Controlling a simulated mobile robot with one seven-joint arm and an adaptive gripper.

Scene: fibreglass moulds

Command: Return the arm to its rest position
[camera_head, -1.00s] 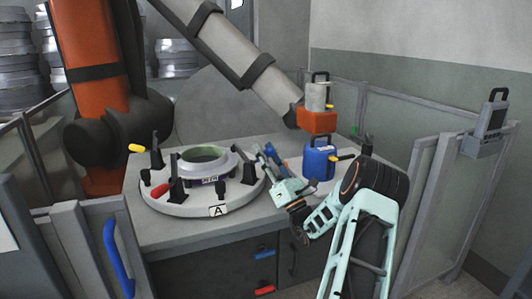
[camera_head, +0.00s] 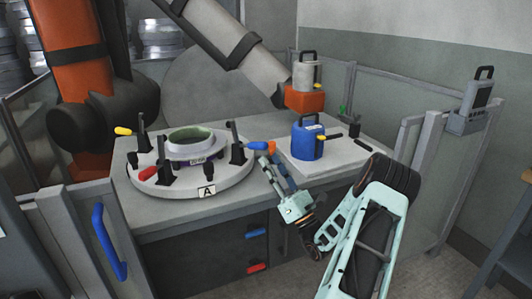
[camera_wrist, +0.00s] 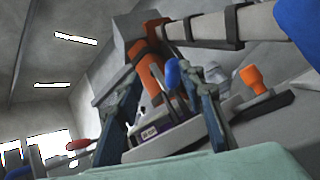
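My gripper (camera_head: 264,163) is at the front edge of the worktable, right of the round mould fixture. In the wrist view my gripper (camera_wrist: 162,88) has its two fingers spread apart with nothing held between them; the mould and clamps show behind the gap. My pale green arm (camera_head: 365,235) is bent at the lower right in the head view. The round fixture base (camera_head: 160,190), labelled A, carries a ring mould (camera_head: 190,148) and black clamps.
Clamp handles are yellow, red, blue and orange. A blue container (camera_head: 306,142) stands on a pale plate (camera_head: 345,160) at the right. An orange robot (camera_head: 80,80) stands behind. Low fence panels (camera_head: 432,165) flank the table. Floor is clear at lower right.

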